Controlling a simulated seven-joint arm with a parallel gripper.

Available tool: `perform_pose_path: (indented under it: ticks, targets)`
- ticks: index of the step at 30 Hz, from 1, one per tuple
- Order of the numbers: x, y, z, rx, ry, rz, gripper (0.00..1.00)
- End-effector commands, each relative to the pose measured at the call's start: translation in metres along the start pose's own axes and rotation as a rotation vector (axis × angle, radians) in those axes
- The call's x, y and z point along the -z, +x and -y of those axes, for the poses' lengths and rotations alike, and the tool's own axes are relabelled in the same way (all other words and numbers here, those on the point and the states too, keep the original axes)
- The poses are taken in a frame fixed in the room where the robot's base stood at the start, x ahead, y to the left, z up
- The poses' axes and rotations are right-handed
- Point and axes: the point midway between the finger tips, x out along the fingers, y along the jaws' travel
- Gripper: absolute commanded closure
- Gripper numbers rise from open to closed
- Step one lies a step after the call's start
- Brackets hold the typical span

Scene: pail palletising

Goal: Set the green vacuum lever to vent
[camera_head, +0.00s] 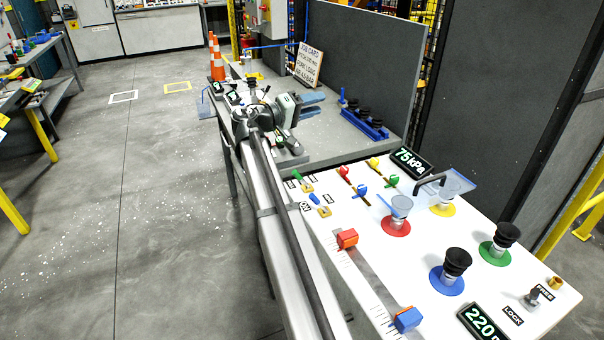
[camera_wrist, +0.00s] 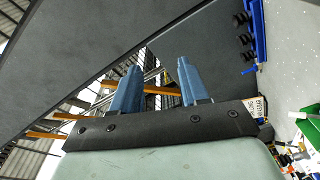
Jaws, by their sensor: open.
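A green lever (camera_head: 299,175) stands on a small yellow base near the left edge of the white control panel (camera_head: 440,270). Small labels (camera_head: 291,185) sit beside it, too small to read. A second green handle (camera_head: 393,181) is on a brass fitting farther right; I cannot tell from lettering which one is the vacuum lever. My gripper (camera_head: 318,103) is open and empty above the grey bench behind the panel, well apart from both. Its two blue fingers also show in the wrist view (camera_wrist: 158,72), with nothing between them.
A blue lever (camera_head: 315,199) stands close to the green one. Red, yellow and blue handles, red and blue sliders (camera_head: 347,238), and suction cups (camera_head: 457,262) on coloured discs crowd the panel. A grey partition (camera_head: 365,60) and a blue rack (camera_head: 363,124) stand behind.

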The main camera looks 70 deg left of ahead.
Motion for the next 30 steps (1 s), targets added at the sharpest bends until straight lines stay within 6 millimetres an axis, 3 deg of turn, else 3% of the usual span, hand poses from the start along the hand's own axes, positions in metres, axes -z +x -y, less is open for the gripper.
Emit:
perform_pose_path:
  ticks: [3, 9, 18, 24, 30]
  targets:
    - [-0.015, -0.034, 0.037, 0.013, 0.169, -0.008, 0.56]
    - [-0.039, -0.086, 0.092, 0.033, 0.468, -0.015, 0.56]
    - [-0.080, -0.156, 0.159, 0.058, 0.880, -0.020, 0.56]
    - [-0.096, -0.180, 0.180, 0.067, 1.033, -0.021, 0.56]
    - [-0.098, -0.178, 0.184, 0.068, 1.073, -0.021, 0.56]
